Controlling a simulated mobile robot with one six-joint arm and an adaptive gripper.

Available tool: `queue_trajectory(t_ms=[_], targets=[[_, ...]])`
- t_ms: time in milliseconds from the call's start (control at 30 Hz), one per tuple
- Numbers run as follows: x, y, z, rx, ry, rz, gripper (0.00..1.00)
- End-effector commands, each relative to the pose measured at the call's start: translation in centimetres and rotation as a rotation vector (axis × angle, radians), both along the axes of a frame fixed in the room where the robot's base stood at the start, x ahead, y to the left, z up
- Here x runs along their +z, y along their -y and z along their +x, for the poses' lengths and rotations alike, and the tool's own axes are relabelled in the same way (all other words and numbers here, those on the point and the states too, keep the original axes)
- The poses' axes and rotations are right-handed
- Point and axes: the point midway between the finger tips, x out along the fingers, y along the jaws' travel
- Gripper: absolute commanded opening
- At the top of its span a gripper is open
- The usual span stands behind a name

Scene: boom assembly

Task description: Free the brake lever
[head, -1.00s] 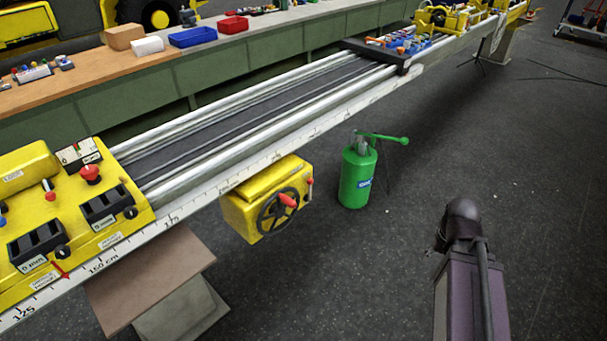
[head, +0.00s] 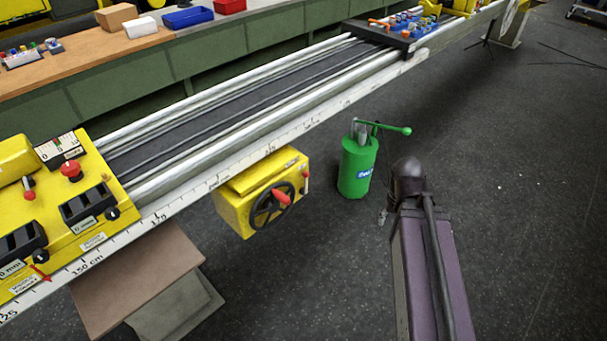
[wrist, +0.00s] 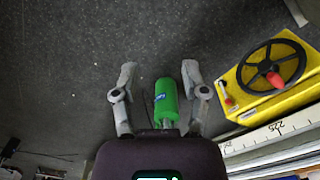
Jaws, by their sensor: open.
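The yellow box (head: 230,211) hangs under the rail's front edge with a black handwheel (head: 270,209) that has a red grip. A small lever with a red knob, probably the brake lever (head: 305,178), stands on the box's right side, upright in the head view. In the wrist view the yellow box (wrist: 238,77) is at the right, and the lever's red knob (wrist: 229,101) shows on its left edge. My gripper (wrist: 158,70) is open, its fingers spread well left of the lever. In the head view my arm mostly hides it.
A green pump (head: 357,168) with a long handle stands on the floor right of the box; it also shows between my fingers in the wrist view (wrist: 165,98). The long rail (head: 215,187) runs above the box. Dark floor (head: 520,200) is clear at the right.

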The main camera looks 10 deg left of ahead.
Motion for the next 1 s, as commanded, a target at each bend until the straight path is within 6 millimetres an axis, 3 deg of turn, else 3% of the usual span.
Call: queue_trajectory(t_ms=[167,267,467,667,1000], targets=[[0.0,0.0,0.0,0.000,0.000,0.000,0.57],[0.0,0.0,0.0,-0.001,0.000,0.001,0.79],[-1.0,-0.4,0.6,-0.017,0.007,0.023,0.79],[-3.5,-2.2,2.4,-0.069,0.026,0.095,0.79],[-9.2,-5.9,7.2,-0.241,0.060,0.314,0.79]])
